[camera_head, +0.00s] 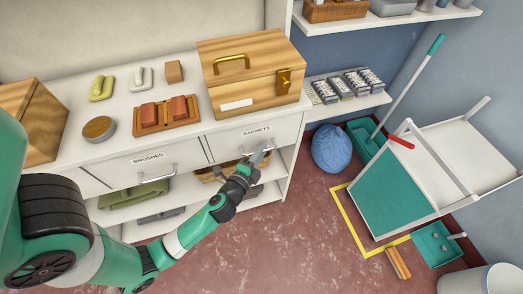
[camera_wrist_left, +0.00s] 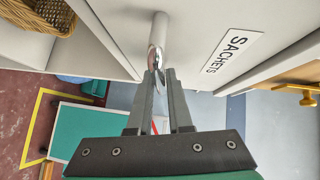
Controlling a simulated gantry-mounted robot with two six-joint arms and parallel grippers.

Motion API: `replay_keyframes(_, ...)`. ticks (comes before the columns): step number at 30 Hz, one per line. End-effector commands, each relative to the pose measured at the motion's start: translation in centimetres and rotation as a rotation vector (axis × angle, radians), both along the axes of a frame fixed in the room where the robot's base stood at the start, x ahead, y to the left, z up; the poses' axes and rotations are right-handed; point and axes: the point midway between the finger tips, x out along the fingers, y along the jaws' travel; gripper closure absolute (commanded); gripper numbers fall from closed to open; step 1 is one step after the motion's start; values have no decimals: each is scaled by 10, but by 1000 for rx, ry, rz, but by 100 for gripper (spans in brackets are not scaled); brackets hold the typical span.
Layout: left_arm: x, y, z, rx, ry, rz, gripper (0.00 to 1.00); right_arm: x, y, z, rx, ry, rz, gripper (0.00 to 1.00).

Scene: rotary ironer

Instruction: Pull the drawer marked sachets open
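The white drawer marked SACHETS (camera_head: 230,143) is at the right of the counter front, under the wooden box. Its front looks flush with the counter. Its label (camera_wrist_left: 231,52) is large in the left wrist view. Its metal bar handle (camera_wrist_left: 158,32) stands out from the front and runs between my left fingers. My left gripper (camera_wrist_left: 161,76) is at this handle, with its fingers close on both sides and little gap visible. In the head view my left gripper (camera_head: 258,160) hides part of the handle. My right gripper is out of view.
The BRUSHES drawer (camera_head: 145,172) is to the left. A wooden box (camera_head: 250,80) with a brass handle stands on the counter above. Open shelves with a basket (camera_wrist_left: 40,12) lie below. A blue bag (camera_head: 331,148) and a teal-and-white cart (camera_head: 395,195) stand to the right. Red floor in front is clear.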

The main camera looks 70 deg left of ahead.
Motion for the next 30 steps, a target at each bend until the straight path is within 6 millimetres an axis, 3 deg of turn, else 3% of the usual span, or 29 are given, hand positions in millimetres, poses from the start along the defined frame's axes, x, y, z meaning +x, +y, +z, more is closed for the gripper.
replay_keyframes(3,0,0,0,0,0,0,100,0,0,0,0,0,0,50)
replay_keyframes(30,0,0,0,0,0,0,100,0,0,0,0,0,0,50)
